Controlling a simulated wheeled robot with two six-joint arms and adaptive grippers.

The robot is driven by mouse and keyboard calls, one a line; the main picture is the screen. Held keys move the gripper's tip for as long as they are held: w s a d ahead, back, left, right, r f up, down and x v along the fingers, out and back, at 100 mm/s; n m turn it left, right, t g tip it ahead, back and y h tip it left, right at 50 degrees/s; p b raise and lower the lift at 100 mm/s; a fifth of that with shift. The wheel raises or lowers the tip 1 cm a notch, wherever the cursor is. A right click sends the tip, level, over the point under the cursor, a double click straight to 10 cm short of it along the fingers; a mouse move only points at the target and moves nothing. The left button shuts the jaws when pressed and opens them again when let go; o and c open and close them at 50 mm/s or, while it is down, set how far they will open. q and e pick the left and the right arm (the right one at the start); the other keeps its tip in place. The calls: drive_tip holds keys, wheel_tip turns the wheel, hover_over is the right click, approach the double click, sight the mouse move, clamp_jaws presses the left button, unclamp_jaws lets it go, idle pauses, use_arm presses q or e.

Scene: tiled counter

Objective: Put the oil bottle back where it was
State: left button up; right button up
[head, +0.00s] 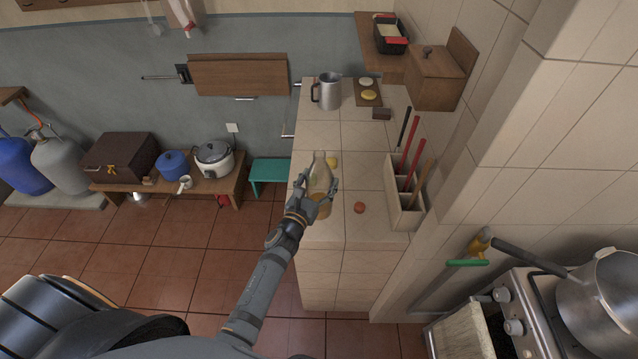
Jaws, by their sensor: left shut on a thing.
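The oil bottle (319,170) is a clear bottle with yellowish contents, upright at the left edge of the tiled counter (363,133). My left gripper (324,190) is shut on the bottle's lower part, and its fingers hide some of it. I cannot tell whether the bottle's base touches the counter. My right gripper is not in the head view.
A utensil holder (404,205) stands along the right wall. A metal jug (328,92) stands at the back. The counter's middle is mostly clear.

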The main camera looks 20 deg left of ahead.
use_arm(q)
drive_tip(key=shift+s, duration=0.1)
drive_tip(key=shift+f+b, duration=0.2)
drive_tip(key=shift+b, duration=0.15)
drive_tip(key=o, duration=1.7)
drive_tip(key=shift+c, duration=0.2)
drive_tip(key=shift+r, duration=0.1)
drive_tip(key=shift+r+p, duration=0.25)
drive_tip(key=shift+p, duration=0.2)
drive_tip(key=s+a+b, duration=0.1)
drive_tip(key=s+b, duration=0.2)
drive_tip(key=s, duration=0.9)
drive_tip(key=shift+a+b, duration=0.15)
drive_tip(key=shift+b, duration=0.15)
drive_tip(key=shift+f, duration=0.1)
